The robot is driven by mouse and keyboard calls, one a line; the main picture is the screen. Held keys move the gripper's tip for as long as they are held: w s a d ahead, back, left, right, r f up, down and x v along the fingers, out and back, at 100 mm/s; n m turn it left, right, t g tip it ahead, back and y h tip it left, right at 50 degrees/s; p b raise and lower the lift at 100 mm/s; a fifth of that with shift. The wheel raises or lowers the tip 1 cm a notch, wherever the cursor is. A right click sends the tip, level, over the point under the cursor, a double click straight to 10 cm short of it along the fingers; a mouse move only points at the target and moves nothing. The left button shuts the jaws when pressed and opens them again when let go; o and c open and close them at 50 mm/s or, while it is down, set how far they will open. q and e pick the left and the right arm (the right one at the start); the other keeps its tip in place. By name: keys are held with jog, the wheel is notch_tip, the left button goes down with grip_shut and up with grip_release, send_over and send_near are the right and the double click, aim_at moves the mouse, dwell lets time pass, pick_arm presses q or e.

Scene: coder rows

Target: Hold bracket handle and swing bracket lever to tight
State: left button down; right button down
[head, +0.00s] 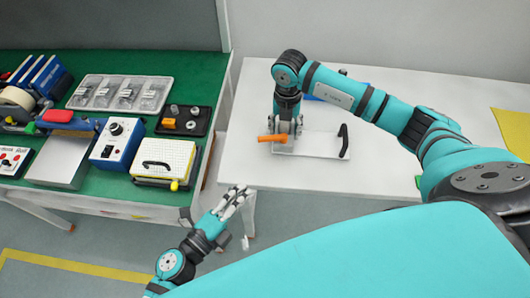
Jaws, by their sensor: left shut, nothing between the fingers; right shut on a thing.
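The bracket is a pale plate (318,144) lying on the white table. A black upright handle (344,141) stands at its right end and an orange lever (270,138) is at its left end, pointing left. My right gripper (289,130) points down at the left end of the bracket and is shut on the orange lever; its fingers partly hide the lever's inner end. My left gripper (236,203) is shut and empty, low in front of the gap between the two tables, well apart from the bracket. Nothing of mine touches the black handle.
The white table (285,178) is clear in front of the bracket. A blue thing (315,98) lies behind it, partly hidden by my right arm. A yellow sheet (514,130) is at the right. A green bench (195,70) at the left holds boxes, tools and a parts tray (121,93).

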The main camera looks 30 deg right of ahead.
pick_arm(q)
send_near(277, 141)
jog(key=d, duration=0.1)
jog(key=s+d, duration=0.1)
jog(key=d, duration=0.1)
jog(key=shift+s+d+f, duration=0.1)
jog(key=shift+s+d, duration=0.05)
jog(key=shift+d, duration=0.15)
jog(key=shift+w+d, duration=0.15)
jog(key=shift+w, duration=0.45)
jog(key=shift+w+d, duration=0.15)
jog(key=shift+w, duration=0.45)
jog(key=shift+w+d+f, duration=0.1)
jog(key=shift+w+d, duration=0.1)
jog(key=shift+w, duration=0.4)
jog(key=shift+w+m+g+h, duration=0.4)
jog(key=shift+w+m+g, duration=0.1)
jog(key=shift+w+g, duration=0.2)
pick_arm(e)
jog(key=shift+a, duration=0.1)
pick_arm(q)
jog(key=shift+s, duration=0.1)
pick_arm(e)
jog(key=shift+s, duration=0.1)
